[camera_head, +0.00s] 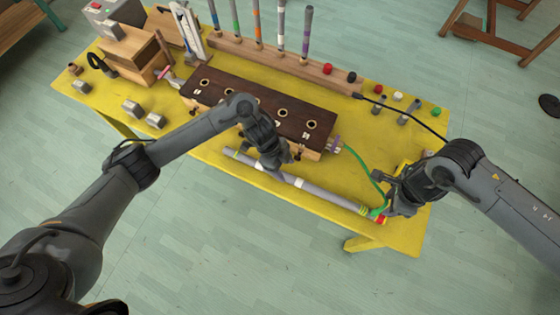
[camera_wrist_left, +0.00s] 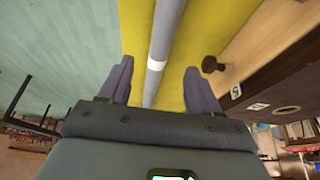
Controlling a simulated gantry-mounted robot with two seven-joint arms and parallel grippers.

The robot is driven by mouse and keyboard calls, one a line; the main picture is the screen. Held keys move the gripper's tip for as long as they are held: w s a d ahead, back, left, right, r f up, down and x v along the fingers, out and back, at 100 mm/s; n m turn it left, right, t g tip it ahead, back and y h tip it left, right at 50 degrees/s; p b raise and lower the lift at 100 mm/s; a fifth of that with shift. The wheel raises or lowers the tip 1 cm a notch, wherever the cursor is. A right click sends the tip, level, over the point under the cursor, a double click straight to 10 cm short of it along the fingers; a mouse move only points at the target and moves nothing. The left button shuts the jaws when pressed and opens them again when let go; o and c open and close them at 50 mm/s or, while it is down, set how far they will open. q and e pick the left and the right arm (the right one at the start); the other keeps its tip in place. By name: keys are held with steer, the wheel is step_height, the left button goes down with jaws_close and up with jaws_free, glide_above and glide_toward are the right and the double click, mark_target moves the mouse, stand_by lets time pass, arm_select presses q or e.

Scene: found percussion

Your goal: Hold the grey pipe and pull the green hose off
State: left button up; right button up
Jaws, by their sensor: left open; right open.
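The grey pipe (camera_head: 318,190) lies along the front edge of the yellow table, with light bands and a red and yellow right end. The green hose (camera_head: 362,166) curves from the wooden box's right end down to the pipe's right end, where the joint is partly hidden. My left gripper (camera_head: 275,162) is open over the pipe's middle; the left wrist view shows the pipe (camera_wrist_left: 165,40) running between its spread fingers (camera_wrist_left: 158,84), with gaps on both sides. My right gripper (camera_head: 384,196) is open beside the hose end; whether it touches the hose cannot be told.
The dark-topped wooden box (camera_head: 215,88) with round holes stands just behind the pipe. A wooden rack (camera_head: 285,62) with upright coloured tubes is at the back. Small metal blocks (camera_head: 131,108) lie on the left. A black cable (camera_head: 405,113) crosses the table's right side.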

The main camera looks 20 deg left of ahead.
mark_target(291, 178)
arm_select(q)
steer(key=shift+x, duration=3.5)
jaws_close()
arm_select(e)
steer(key=shift+o, duration=0.9)
step_height(291, 178, down, 10)
steer(key=shift+f+m, duration=0.1)
steer(key=shift+m, duration=0.9)
